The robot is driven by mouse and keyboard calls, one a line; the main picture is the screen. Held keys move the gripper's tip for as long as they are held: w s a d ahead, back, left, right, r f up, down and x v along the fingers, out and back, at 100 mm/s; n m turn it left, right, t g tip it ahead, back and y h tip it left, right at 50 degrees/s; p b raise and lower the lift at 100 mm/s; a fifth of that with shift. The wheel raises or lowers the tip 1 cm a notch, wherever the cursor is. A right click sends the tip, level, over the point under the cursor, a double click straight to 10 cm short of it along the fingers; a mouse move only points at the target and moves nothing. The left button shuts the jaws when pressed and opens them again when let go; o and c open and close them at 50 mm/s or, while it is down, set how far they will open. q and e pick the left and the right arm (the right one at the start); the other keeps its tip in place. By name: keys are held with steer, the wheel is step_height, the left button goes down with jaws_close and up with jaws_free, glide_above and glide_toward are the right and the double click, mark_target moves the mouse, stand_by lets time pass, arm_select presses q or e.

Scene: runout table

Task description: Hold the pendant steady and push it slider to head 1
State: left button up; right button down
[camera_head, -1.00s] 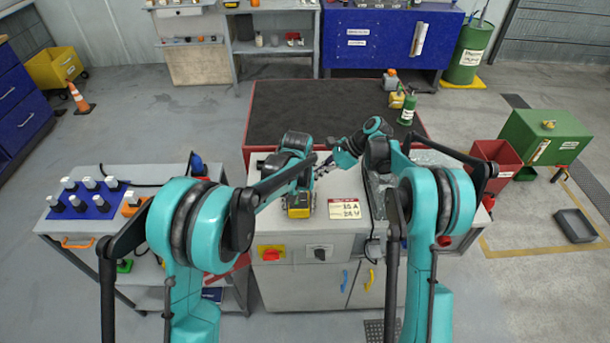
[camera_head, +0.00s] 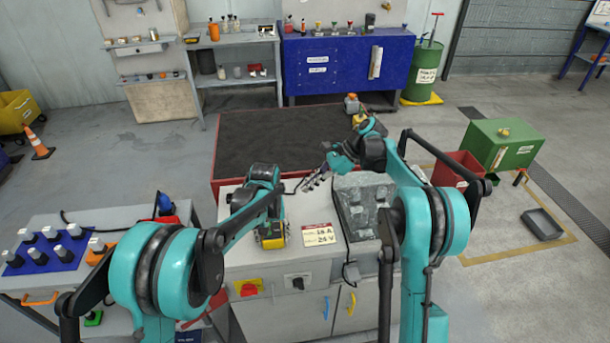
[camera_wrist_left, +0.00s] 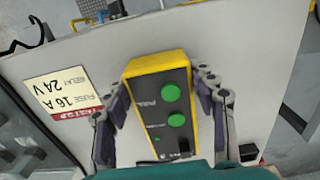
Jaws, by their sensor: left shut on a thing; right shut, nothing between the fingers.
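The pendant (camera_wrist_left: 147,114) is a yellow box with a dark face and two round green buttons, filling the middle of the left wrist view. A small black part (camera_wrist_left: 184,146), perhaps its slider, sits at the lower end of the face; its setting is unclear. In the head view the pendant (camera_head: 271,241) shows small and yellow on the grey cabinet. My left gripper (camera_head: 268,226) is shut on the pendant, a finger along each side (camera_wrist_left: 160,100). My right gripper (camera_head: 311,182) is shut and empty, above the cabinet's back edge, apart from the pendant to its upper right.
The grey cabinet (camera_head: 268,287) carries a fuse label (camera_head: 318,235), a red knob (camera_head: 249,289) and a black knob (camera_head: 298,283). A dark table (camera_head: 262,142) lies behind. A cart with a blue tray (camera_head: 48,252) stands left; red and green bins stand right.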

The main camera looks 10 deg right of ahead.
arm_select(q)
steer(key=o, duration=1.8)
